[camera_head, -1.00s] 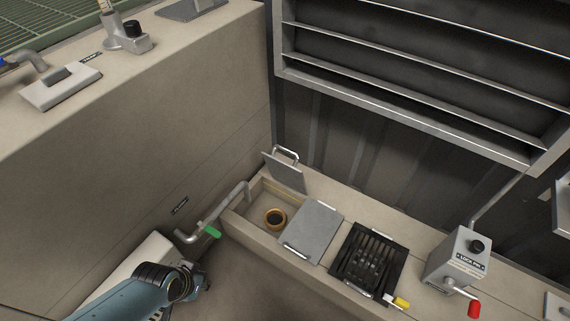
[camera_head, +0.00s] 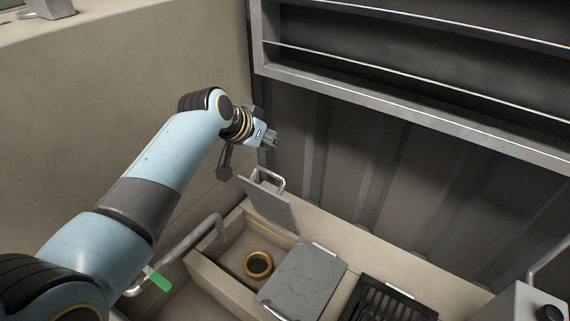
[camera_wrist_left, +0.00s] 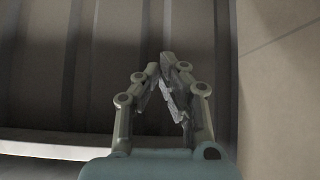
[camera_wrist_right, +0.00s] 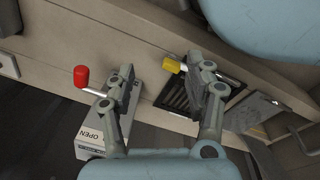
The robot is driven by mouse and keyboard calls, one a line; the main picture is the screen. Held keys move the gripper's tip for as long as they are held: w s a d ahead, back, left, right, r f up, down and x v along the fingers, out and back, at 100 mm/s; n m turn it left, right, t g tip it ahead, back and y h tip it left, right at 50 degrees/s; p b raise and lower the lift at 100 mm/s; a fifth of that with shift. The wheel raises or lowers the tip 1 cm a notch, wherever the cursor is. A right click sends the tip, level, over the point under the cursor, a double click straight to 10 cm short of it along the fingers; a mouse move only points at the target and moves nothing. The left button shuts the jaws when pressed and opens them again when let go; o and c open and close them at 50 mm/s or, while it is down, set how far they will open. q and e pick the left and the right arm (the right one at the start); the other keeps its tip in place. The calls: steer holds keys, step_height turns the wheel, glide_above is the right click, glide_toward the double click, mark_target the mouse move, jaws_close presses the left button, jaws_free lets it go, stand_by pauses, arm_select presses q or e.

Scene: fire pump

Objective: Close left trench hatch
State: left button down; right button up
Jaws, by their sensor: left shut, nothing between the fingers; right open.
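The left trench hatch (camera_head: 268,206) is a grey plate with a bar handle (camera_head: 268,178) on its upper edge. It stands raised at the back edge of the left trench opening (camera_head: 228,238), leaving the opening uncovered. A brass ring (camera_head: 257,265) shows inside. My left gripper (camera_head: 272,141) is shut and empty, above and behind the raised hatch, apart from it. In the left wrist view its fingers (camera_wrist_left: 168,75) meet before the dark ribbed wall. My right gripper (camera_wrist_right: 163,78) is open and empty; it is not seen in the head view.
A flat grey plate (camera_head: 305,278) and a black grate (camera_head: 385,302) lie right of the opening. A pipe with a green handle (camera_head: 158,279) is at left. A metal shelf frame (camera_head: 410,115) overhangs the back. Red (camera_wrist_right: 81,77) and yellow (camera_wrist_right: 171,65) handles show in the right wrist view.

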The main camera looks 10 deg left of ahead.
arm_select(q)
step_height(320, 180, down, 8)
steer(key=w+b, duration=0.2)
steer(key=b, duration=0.4)
steer(key=shift+d, duration=0.4)
arm_select(e)
steer(key=w+a+r+t+y, duration=0.1)
steer(key=w+a+r+t, duration=0.1)
steer(key=w+r, duration=0.3)
steer(key=shift+a+r, duration=0.6)
steer(key=shift+r, duration=1)
arm_select(q)
steer(key=shift+r, duration=0.1)
